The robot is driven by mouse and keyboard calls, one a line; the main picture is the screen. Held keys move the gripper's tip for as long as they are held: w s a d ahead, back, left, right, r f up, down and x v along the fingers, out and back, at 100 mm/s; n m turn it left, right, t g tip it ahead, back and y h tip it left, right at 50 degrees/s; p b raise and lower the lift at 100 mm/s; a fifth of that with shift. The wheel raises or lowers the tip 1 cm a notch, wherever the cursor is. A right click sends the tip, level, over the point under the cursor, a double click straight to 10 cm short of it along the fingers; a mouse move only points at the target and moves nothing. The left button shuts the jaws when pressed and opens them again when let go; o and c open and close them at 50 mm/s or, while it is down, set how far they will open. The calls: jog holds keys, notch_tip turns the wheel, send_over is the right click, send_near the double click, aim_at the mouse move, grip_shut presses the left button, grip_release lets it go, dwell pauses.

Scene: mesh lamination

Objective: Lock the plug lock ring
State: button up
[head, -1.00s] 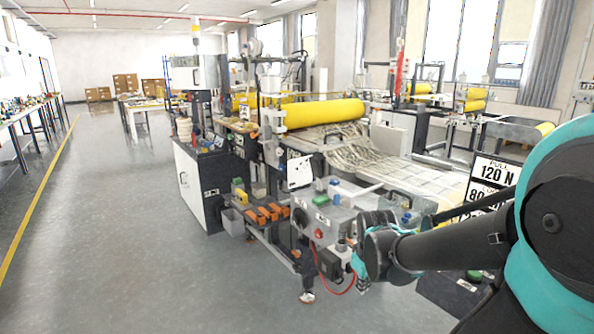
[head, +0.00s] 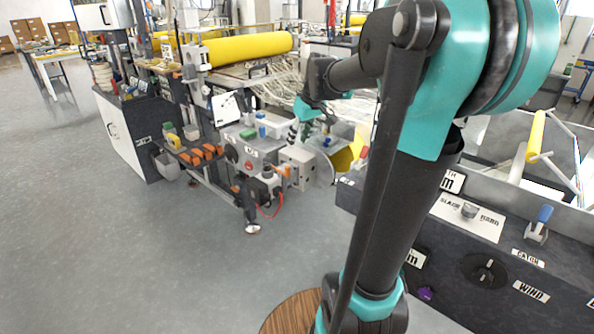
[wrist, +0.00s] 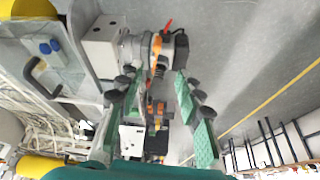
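The plug (head: 268,186) is a dark body with orange parts at the side of a light grey box (head: 298,165), with a red cable below. In the wrist view the plug (wrist: 160,66) shows ahead, dark with orange strips and a red tip, beside the grey box (wrist: 103,45). A grey ring-like part is around its base, but I cannot tell its turned position. My gripper (wrist: 160,88) is open, its green-padded fingers spread either side of the line to the plug. Nothing is visibly held. In the head view my gripper (head: 296,130) is small, above the box.
A grey control box (head: 240,152) stands left of the plug. Orange items (head: 200,154) lie on a low shelf farther left. A dark control panel (head: 480,235) with knobs fills the lower right. Grey floor (head: 150,240) is open in front.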

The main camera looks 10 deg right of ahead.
aim_at(288, 167)
jog(key=x, duration=1.1)
jog(key=w+x, duration=0.1)
jog(key=x, duration=0.4)
jog(key=shift+w, duration=0.15)
grip_shut()
